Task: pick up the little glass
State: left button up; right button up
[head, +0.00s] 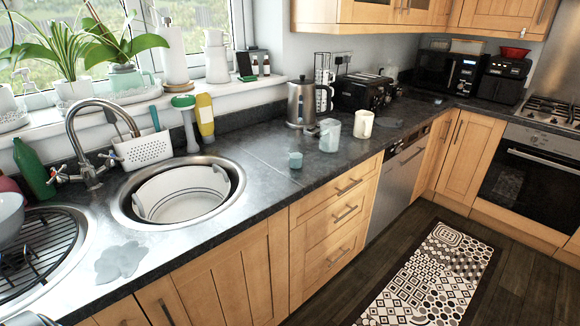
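A pale, greyish, see-through glass (330,135) stands upright on the dark worktop, right of the round sink and in front of the kettle. A much smaller teal cup (295,159) stands on the worktop nearer to me, between that glass and the sink. I cannot tell for sure which of the two is the little glass. Neither of my grippers shows in the head view. A dark rounded shape at the bottom left edge is cut off, and I cannot tell what it is.
A cream mug (363,124) stands close to the right of the glass. A metal kettle (301,103) and a black toaster (364,92) stand behind. The sink holds a white basin (182,194). The worktop (262,165) around the teal cup is clear.

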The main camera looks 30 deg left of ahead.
aim_at(296, 160)
jog(key=u, duration=1.75)
jog(key=i, duration=0.5)
